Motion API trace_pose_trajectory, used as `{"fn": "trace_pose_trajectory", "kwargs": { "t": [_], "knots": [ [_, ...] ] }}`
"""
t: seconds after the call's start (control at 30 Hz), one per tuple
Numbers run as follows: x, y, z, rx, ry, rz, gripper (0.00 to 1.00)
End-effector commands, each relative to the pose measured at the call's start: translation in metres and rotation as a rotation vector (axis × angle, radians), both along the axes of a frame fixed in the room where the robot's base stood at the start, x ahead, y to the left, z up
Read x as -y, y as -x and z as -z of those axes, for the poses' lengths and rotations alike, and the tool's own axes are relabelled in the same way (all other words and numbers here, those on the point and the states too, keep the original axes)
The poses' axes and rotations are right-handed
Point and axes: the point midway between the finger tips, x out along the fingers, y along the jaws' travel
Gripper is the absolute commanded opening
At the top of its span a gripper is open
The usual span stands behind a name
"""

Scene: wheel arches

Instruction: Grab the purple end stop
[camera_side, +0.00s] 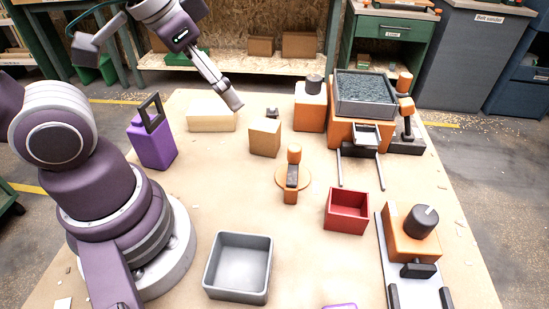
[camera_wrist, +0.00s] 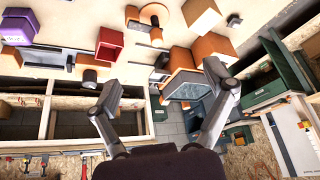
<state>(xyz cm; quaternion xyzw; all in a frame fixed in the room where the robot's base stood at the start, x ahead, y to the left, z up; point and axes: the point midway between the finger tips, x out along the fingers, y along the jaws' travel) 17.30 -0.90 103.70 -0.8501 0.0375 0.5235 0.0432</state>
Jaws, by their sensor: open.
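A purple block (camera_side: 153,142) with a dark upright frame on top stands at the table's left in the side view, beside my base. A second purple piece (camera_side: 340,306) barely shows at the bottom edge; a purple thing with pale marks (camera_wrist: 22,28) is at the upper left of the wrist view. I cannot tell which purple thing is the end stop. My gripper (camera_side: 234,101) is high over the back of the table, up and right of the purple block and apart from it. In the wrist view my gripper (camera_wrist: 163,100) has its fingers wide apart, nothing between them.
A cream block (camera_side: 211,112), tan block (camera_side: 265,137) and orange block (camera_side: 310,108) stand towards the back. A red bin (camera_side: 347,212) and grey bin (camera_side: 237,268) are nearer the front. A gravel-filled tray (camera_side: 365,92) sits back right.

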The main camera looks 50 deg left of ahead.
Motion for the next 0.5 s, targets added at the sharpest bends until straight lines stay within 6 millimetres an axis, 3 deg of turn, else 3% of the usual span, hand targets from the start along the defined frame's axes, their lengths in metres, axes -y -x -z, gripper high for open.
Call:
{"fn": "trace_pose_trajectory", "kwargs": {
  "t": [0.17, 0.27, 0.4, 0.5],
  "knots": [
    [0.07, -0.036, 0.001, -0.124, -0.176, 0.612, 0.83],
    [0.128, -0.044, 0.017, -0.181, -0.281, 1.015, 0.83],
    [0.206, -0.027, 0.054, -0.238, -0.397, 1.529, 0.83],
    [0.242, -0.007, 0.078, -0.261, -0.449, 1.79, 0.83]
  ]
}}
